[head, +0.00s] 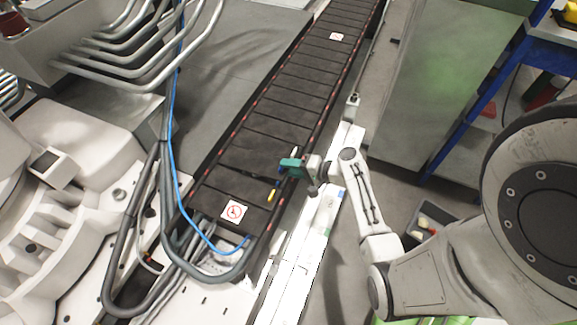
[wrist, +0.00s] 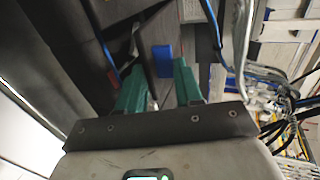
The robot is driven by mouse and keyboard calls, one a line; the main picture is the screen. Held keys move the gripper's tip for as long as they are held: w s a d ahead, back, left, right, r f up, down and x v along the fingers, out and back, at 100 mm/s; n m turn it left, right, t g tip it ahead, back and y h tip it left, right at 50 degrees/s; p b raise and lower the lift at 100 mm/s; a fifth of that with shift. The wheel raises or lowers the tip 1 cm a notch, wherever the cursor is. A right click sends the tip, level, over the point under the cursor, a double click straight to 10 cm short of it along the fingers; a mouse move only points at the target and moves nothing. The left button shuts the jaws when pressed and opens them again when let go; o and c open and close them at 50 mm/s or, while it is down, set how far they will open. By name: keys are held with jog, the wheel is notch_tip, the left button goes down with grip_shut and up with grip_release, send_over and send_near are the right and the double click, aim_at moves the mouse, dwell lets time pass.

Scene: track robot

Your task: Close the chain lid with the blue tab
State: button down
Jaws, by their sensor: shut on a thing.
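My gripper (head: 291,164) has green fingers and is over the right side of the dark cable chain (head: 262,128) in the head view. A small blue tab (head: 282,169) shows at its fingertips. In the wrist view the blue tab (wrist: 162,62) lies between the ends of the two green fingers, and my gripper (wrist: 158,76) is shut on it. A thin dark bar (wrist: 145,60) runs beside the tab there. The fingers hide much of the lid, so its exact angle cannot be told.
A yellow tab (head: 271,195) and a white warning label (head: 235,211) are on the near part of the chain. A blue cable (head: 177,160) and grey conduits (head: 150,40) are to the left. A white rail (head: 300,250) runs along the right side.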

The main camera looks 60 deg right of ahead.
jog(key=shift+a+f, duration=0.15)
jog(key=shift+f, duration=0.45)
jog(key=c, duration=1)
grip_release()
jog(key=shift+w, duration=0.1)
jog(key=p+v, duration=0.1)
jog(key=v, duration=1)
